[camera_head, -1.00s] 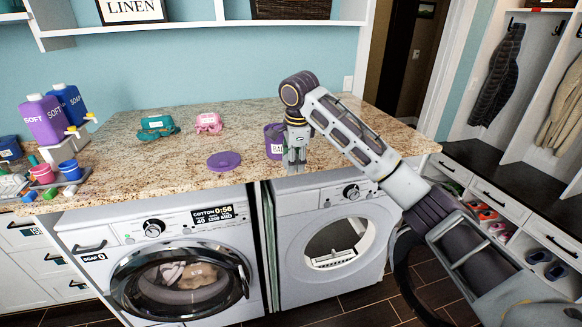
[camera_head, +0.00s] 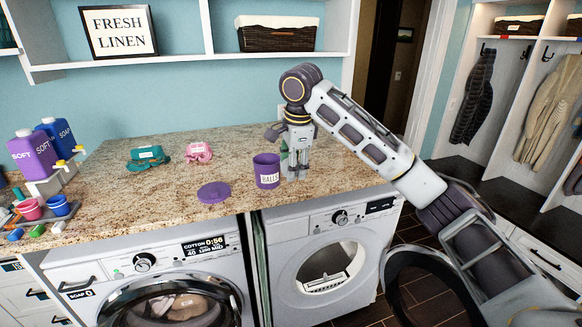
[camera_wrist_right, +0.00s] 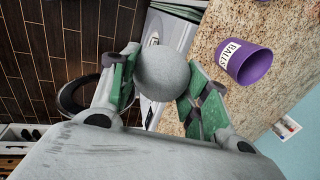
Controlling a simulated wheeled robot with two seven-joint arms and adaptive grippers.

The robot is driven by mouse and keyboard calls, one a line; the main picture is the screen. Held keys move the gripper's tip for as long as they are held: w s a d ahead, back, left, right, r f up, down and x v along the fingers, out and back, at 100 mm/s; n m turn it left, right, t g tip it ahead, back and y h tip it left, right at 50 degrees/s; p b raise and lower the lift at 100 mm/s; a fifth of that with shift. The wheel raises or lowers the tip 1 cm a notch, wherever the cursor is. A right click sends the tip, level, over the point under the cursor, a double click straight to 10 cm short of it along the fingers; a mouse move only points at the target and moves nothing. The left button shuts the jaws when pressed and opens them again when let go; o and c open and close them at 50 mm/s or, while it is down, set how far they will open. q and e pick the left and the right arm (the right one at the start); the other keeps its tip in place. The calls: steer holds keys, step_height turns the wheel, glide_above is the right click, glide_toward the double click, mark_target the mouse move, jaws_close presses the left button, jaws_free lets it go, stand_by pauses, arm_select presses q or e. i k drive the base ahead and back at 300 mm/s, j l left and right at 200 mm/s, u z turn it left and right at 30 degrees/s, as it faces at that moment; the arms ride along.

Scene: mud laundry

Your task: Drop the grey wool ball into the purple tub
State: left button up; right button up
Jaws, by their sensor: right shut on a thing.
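The purple tub (camera_head: 266,172), labelled "BALLS", stands upright and open on the granite counter; it also shows in the right wrist view (camera_wrist_right: 252,67). Its round purple lid (camera_head: 214,192) lies flat on the counter to the left. My right gripper (camera_head: 297,172) points down just right of the tub. In the right wrist view the grey wool ball (camera_wrist_right: 162,74) sits between the green-padded fingers, held beside the tub, not over its opening. I cannot make out the ball in the head view. My left gripper is not in view.
A teal bundle (camera_head: 148,157) and a pink bundle (camera_head: 199,152) lie at the counter's back. Detergent bottles (camera_head: 32,152) and small cups stand at the left. A washer (camera_head: 170,290) and dryer (camera_head: 330,262) are below.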

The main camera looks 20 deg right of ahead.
mark_target(273, 175)
steer(key=i, duration=1)
